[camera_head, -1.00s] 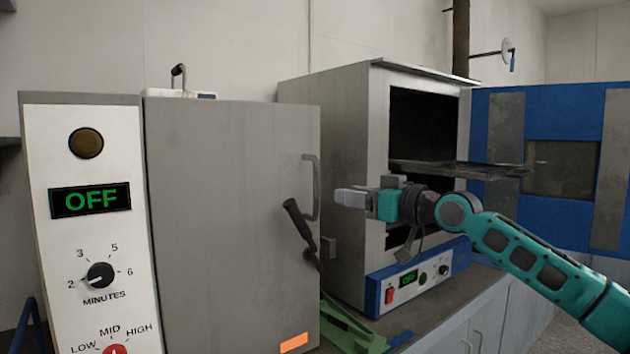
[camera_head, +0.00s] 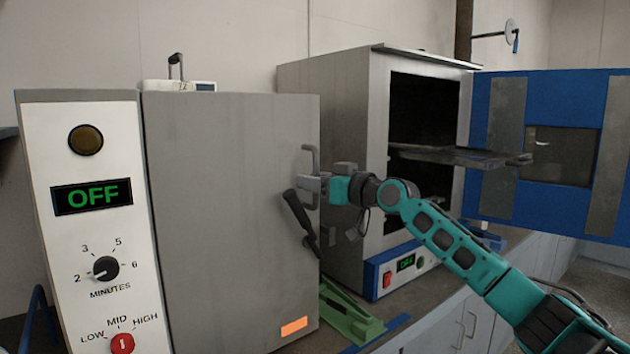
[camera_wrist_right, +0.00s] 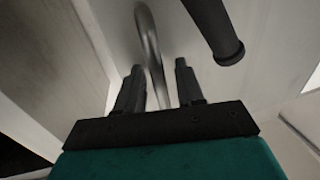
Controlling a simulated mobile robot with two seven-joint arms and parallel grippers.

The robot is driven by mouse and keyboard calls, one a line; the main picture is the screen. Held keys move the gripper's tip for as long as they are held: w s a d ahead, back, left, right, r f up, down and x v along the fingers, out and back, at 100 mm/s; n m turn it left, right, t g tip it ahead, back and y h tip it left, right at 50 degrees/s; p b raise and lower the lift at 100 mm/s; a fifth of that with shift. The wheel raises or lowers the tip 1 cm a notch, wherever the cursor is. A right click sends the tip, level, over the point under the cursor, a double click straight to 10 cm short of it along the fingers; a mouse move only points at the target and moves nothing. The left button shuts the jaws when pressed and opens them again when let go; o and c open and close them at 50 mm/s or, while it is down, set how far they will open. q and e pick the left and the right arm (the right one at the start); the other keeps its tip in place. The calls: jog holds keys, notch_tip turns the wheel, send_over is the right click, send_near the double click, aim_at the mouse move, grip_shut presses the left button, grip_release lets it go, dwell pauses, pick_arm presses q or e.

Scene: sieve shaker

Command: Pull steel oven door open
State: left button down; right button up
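The grey steel oven door (camera_head: 225,225) is shut, on the left oven with the white control panel. Its curved bar handle (camera_head: 312,158) stands at the door's right edge. My right gripper (camera_head: 308,184) is at the lower part of this handle. In the right wrist view my right gripper (camera_wrist_right: 158,78) has its two fingers apart, with the handle (camera_wrist_right: 148,40) running between them. A gap shows on both sides of the bar. A dark lever (camera_wrist_right: 212,25) lies beside the right finger, apart from it. My left gripper is not in view.
The dark lever (camera_head: 298,215) is on the door just below the handle. A second oven (camera_head: 335,125) stands to the right, its blue door (camera_head: 500,215) open and a shelf (camera_head: 460,156) sticking out. A green object (camera_head: 350,315) lies on the bench in front.

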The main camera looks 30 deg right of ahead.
jog(key=shift+c, duration=0.2)
grip_shut()
jog(key=shift+s, duration=0.15)
dwell(0.3)
